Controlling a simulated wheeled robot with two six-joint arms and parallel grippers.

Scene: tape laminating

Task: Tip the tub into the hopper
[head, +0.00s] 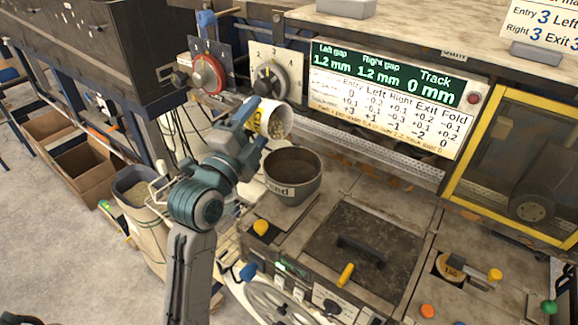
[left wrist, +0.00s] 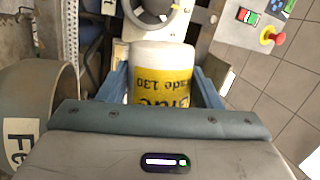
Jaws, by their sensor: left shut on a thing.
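The tub (head: 277,121) is white with a yellow label, and my left gripper (head: 246,118) is shut around its side. It is tilted, its open mouth facing right and toward the head camera, with grainy contents visible inside. The hopper (head: 293,190) is a round grey bowl with a "Feed" label, just below and slightly right of the tub in the head view. I see no stream falling between them. In the left wrist view, the tub (left wrist: 160,88) sits between both fingers, and the hopper (left wrist: 25,100) is at the left. My right gripper is not in view.
Behind the tub are a red dial (head: 208,73), a grey dial (head: 270,80) and a display panel (head: 395,95). A dark plate with a handle (head: 360,250) lies right of the hopper. An open sack (head: 140,195) and cardboard boxes (head: 85,172) stand at the left.

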